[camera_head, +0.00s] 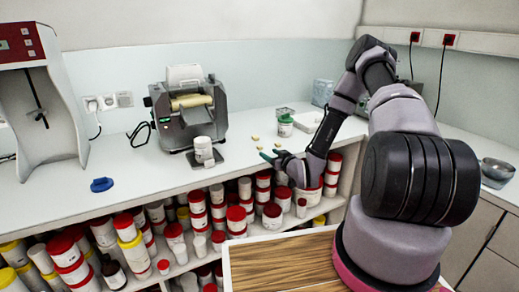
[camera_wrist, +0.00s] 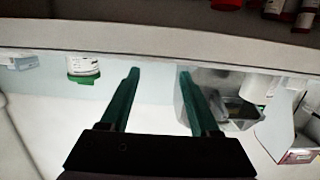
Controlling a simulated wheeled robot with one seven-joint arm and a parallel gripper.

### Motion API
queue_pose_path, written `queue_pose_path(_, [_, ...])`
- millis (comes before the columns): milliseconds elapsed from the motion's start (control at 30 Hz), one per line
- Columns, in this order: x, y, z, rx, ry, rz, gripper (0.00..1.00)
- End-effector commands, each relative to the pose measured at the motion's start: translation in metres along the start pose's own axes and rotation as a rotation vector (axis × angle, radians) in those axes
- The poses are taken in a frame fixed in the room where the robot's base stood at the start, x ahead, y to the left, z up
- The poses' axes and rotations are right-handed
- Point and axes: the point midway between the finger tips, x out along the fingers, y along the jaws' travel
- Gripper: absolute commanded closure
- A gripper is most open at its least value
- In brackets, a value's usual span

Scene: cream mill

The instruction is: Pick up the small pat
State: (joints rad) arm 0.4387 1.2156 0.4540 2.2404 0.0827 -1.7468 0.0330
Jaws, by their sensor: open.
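Several small yellowish pats lie on the white counter in the head view: one pat (camera_head: 255,138) farther back, one pat (camera_head: 259,148) in front of it, and one pat (camera_head: 278,151) close to my gripper. They are too small in the picture to tell surely which is the smallest. My gripper (camera_head: 267,157) is low at the counter's front, just in front of the pats. In the wrist view my gripper (camera_wrist: 159,73) has its two green fingers apart, with nothing between them. I make out no pat in the wrist view.
A grey roller mill (camera_head: 190,110) stands left of the pats, with a white jar (camera_head: 203,149) before it. A green-and-white jar (camera_head: 285,126) stands behind the pats. A blue lid (camera_head: 102,184) lies at left. Shelves of paint tubs are below the counter.

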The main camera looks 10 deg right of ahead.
Motion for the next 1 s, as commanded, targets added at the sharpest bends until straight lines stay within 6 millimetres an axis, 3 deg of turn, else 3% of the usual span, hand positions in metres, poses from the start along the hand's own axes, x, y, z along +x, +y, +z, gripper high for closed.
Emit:
queue_pose_path(100, [0.019, 0.000, 0.000, -0.002, 0.001, 0.000, 0.37])
queue_pose_path(333, [0.037, 0.001, -0.002, -0.003, 0.001, -0.001, 0.37])
queue_pose_path(600, [0.075, 0.002, -0.005, -0.002, 0.000, -0.001, 0.37])
queue_pose_path(900, [0.081, 0.003, -0.005, 0.000, -0.002, 0.000, 0.37])
queue_pose_path(933, [0.081, 0.003, -0.005, 0.000, -0.002, 0.000, 0.41])
queue_pose_path(1000, [0.081, 0.003, -0.005, 0.000, -0.002, 0.000, 0.68])
